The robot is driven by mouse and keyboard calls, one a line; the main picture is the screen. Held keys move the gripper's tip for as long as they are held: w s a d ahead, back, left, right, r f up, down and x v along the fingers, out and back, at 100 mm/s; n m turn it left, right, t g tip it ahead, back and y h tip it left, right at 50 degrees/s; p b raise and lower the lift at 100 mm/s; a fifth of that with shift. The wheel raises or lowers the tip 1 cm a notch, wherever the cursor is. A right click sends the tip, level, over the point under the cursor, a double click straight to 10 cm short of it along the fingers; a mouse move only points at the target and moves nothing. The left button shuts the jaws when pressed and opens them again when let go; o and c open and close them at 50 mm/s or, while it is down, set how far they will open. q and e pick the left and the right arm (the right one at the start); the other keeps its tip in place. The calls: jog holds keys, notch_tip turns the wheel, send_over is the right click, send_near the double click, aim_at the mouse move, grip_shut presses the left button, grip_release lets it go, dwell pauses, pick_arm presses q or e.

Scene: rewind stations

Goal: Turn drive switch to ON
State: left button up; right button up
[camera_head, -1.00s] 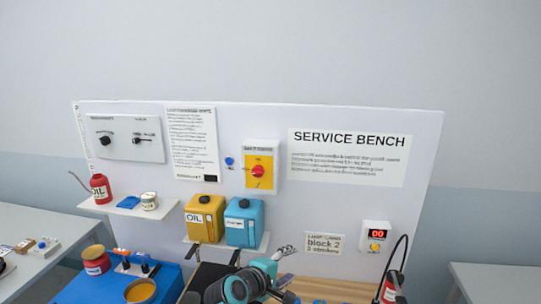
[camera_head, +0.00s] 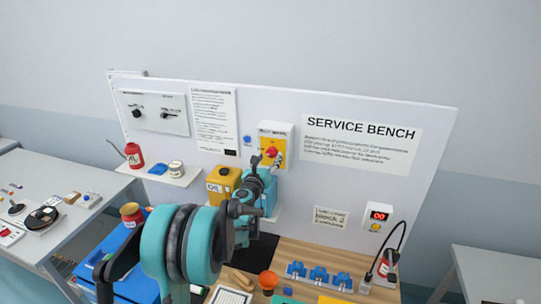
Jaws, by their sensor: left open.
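A red rotary knob (camera_head: 270,153) sits on a yellow plate (camera_head: 278,141) in a white switch box on the upright board; its label is too small to read. A white panel (camera_head: 153,112) at the board's upper left carries two black knobs, a left one (camera_head: 137,114) and a right one (camera_head: 168,115). My left gripper (camera_head: 268,161) is open, at the end of the teal and grey arm that comes up from below. It points at the red knob and overlaps its lower part; whether it touches the knob I cannot tell. My right gripper is not in view.
A yellow oil can (camera_head: 220,185) and a blue can (camera_head: 269,204) stand on a shelf just below the gripper, partly behind the arm. A small blue button (camera_head: 247,140) is left of the switch box. A red oil can (camera_head: 134,155) stands on the left shelf.

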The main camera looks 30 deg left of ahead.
pick_arm(q)
jog(key=shift+x, duration=0.8)
jog(key=c, duration=1.1)
jog(key=shift+c, duration=0.2)
